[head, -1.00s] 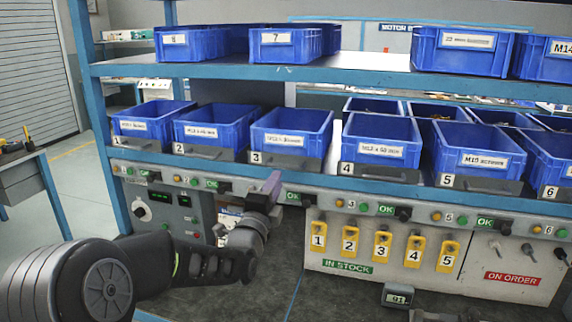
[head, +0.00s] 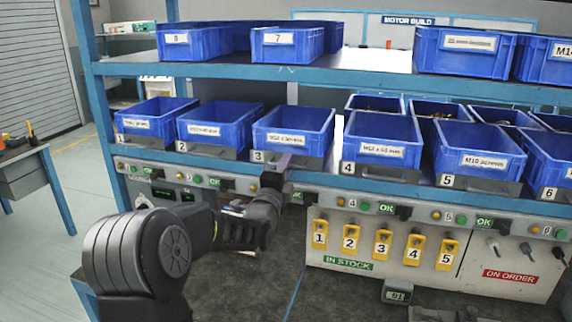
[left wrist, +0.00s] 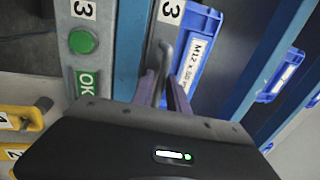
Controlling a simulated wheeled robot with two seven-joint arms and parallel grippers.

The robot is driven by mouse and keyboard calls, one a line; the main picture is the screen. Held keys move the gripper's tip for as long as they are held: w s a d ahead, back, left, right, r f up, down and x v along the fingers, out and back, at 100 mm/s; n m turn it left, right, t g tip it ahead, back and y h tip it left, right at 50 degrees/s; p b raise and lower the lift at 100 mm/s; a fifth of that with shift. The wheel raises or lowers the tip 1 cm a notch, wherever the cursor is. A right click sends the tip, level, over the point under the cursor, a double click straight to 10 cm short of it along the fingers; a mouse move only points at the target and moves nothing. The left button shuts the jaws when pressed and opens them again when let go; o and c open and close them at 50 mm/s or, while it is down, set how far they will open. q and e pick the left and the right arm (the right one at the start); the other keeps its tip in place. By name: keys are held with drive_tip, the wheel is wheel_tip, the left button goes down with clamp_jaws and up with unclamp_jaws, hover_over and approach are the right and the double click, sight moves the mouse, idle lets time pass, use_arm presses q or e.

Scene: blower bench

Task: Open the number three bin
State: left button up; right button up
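The number three bin (head: 293,122) is a blue bin on the middle shelf, with a grey front strip marked 3 and a grey handle. It stands in line with its neighbours. My left gripper (head: 284,161) is at its front, at the handle. In the left wrist view, which is turned sideways, the handle (left wrist: 166,58) lies between the two purple fingers of my left gripper (left wrist: 165,93). The fingers are apart, with a gap between them; contact with the handle cannot be made out. The bin's label (left wrist: 196,62) is partly visible. My right gripper is not in view.
The number two bin (head: 219,124) and number four bin (head: 381,139) stand on either side. A blue shelf beam (head: 330,183) with green buttons and OK signs runs below. An upper shelf (head: 360,68) with more bins is above. Yellow tags (head: 382,244) hang lower down.

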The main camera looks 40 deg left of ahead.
use_arm(q)
drive_tip(key=shift+c, duration=0.5)
clamp_jaws()
idle(0.8)
